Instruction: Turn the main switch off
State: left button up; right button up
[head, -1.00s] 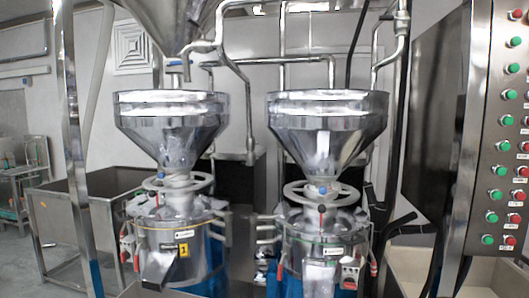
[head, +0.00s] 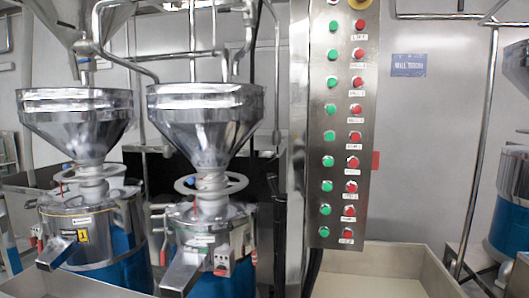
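A tall steel control panel (head: 314,75) stands at the middle right in the head view. It carries a column of green buttons (head: 328,135) on its left and a column of red buttons (head: 354,137) on its right, with small labels under the red ones. A yellow round part (head: 366,4) shows at the panel's top edge and is cut off by the frame. I cannot tell whether it is the main switch, and the labels are too small to read surely. Neither of my grippers is in view.
Two grinders with steel hoppers (head: 74,118) (head: 205,122) and blue bodies stand left of the panel. A pale open bin (head: 425,262) lies below and right of it. A blue sign (head: 408,65) hangs on the wall. Another machine (head: 512,195) stands at the right edge.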

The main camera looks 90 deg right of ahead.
aim_at(376, 154)
jog(key=k, duration=1.2)
jog(key=z, duration=3.3)
jog(key=k, duration=0.8)
jog(key=z, duration=0.55)
